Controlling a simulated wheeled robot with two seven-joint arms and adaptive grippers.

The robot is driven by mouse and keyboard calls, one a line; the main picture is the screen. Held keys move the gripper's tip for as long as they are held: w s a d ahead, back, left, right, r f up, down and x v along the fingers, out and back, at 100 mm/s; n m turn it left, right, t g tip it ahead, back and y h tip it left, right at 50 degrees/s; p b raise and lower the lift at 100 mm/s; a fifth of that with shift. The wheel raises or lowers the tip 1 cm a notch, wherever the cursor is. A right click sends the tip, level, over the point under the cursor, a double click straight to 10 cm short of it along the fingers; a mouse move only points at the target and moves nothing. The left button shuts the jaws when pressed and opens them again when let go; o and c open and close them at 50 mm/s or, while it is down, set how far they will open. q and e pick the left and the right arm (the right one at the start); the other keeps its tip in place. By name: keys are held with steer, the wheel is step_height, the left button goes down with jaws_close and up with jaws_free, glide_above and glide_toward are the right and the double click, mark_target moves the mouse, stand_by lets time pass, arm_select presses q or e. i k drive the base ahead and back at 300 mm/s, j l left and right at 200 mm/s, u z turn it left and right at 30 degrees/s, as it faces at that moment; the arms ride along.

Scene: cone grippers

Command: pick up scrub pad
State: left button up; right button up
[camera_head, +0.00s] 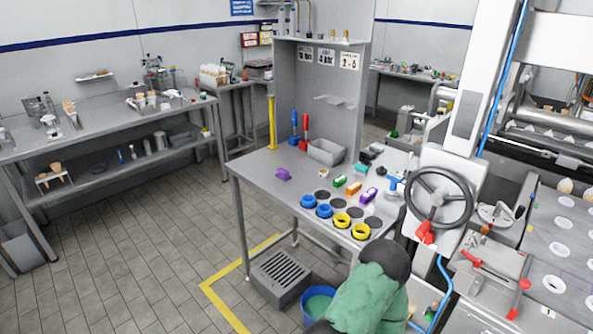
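No object is clear enough for me to name it with certainty as the scrub pad. On the steel table (262,196), a small purple item (283,174) lies alone near the left edge. Green (339,183), orange (353,188) and purple (369,195) blocks with pale parts lie in a row near the middle right. Any of these is too small to tell exactly. Neither of my grippers shows in the head view.
Blue rings (309,201) and yellow rings (361,231) lie along the table's front. A grey bin (325,152) stands at the back. A green bulky shape with a dark rounded top (375,295) and a blue bucket (318,301) are below. A handwheel machine (440,197) stands right. Floor at left is clear.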

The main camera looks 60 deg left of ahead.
mark_target(283, 174)
steer(key=u, duration=2.1)
steer(key=i+j+z, duration=0.2)
steer(key=z, duration=0.15)
steer(key=i+j+z, duration=0.15)
steer(key=z, duration=0.25)
steer(key=i+j, duration=0.15)
steer(key=j, duration=0.25)
steer(key=i+j+z, duration=0.15)
steer(key=j, duration=0.3)
steer(key=i+j, duration=0.15)
steer(key=j, duration=0.25)
steer(key=i+j+z, duration=0.15)
steer(key=j, duration=0.75)
steer(key=i+j+z, duration=0.1)
steer(key=j, duration=0.35)
steer(key=i, duration=0.1)
